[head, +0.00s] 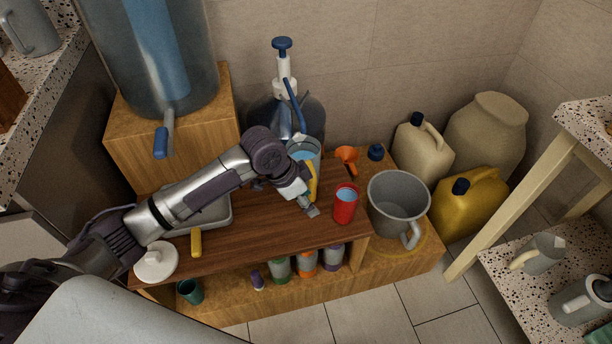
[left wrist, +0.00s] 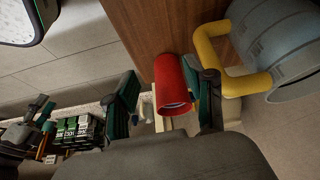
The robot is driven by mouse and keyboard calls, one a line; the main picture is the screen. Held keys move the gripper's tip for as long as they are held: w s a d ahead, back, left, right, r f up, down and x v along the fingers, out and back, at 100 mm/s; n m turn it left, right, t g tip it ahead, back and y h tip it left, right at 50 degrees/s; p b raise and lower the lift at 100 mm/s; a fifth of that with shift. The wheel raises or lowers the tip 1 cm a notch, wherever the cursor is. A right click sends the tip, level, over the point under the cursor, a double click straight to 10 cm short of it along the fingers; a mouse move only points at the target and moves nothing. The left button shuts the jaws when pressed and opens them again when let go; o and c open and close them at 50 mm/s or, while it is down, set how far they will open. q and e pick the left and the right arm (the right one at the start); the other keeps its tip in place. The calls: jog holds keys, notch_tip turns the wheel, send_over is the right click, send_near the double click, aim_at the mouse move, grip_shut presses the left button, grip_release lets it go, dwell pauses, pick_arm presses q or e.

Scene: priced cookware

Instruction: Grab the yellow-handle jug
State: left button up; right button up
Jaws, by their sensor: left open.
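The yellow-handle jug (head: 303,146) is a grey-blue vessel standing at the back of the brown wooden shelf top, partly hidden by my left arm. Its yellow handle (head: 313,180) points toward the front. My left gripper (head: 306,206) is open, close in front of the handle. In the left wrist view the jug (left wrist: 280,45) is at the upper right, its handle (left wrist: 238,84) right beside one finger of the gripper (left wrist: 168,100). I cannot tell whether they touch. A red cup (left wrist: 170,82) shows between the fingers, beyond them. My right gripper is not in view.
In the head view the red cup (head: 345,204) stands just right of my gripper. A large grey pot (head: 396,197), an orange funnel (head: 346,155) and a blue pump bottle (head: 283,90) crowd around. A white lid (head: 156,262) and a metal tray (head: 213,216) are left.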

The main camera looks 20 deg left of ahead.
aim_at(312, 191)
pick_arm(q)
jog(key=w+a+r+b, duration=0.1)
jog(key=w+a+r, duration=0.3)
jog(key=a+r, duration=0.15)
jog(key=shift+m, duration=0.4)
jog(key=b+x, duration=0.3)
jog(key=x, duration=0.7)
jog(key=shift+d+f+b, duration=0.25)
jog(key=shift+f+b, duration=0.1)
jog(key=shift+b, duration=0.05)
jog(key=shift+b+x, duration=0.3)
jog(key=shift+x, duration=0.7)
jog(key=shift+w+f, duration=0.1)
jog(key=shift+w, duration=0.05)
jog(key=shift+c, duration=0.3)
pick_arm(e)
jog(key=r, duration=0.2)
jog(key=r+t, duration=0.1)
jog(key=shift+s+a+r, duration=0.15)
jog(key=shift+s+r, duration=0.05)
jog(key=shift+r, duration=0.2)
pick_arm(q)
grip_shut()
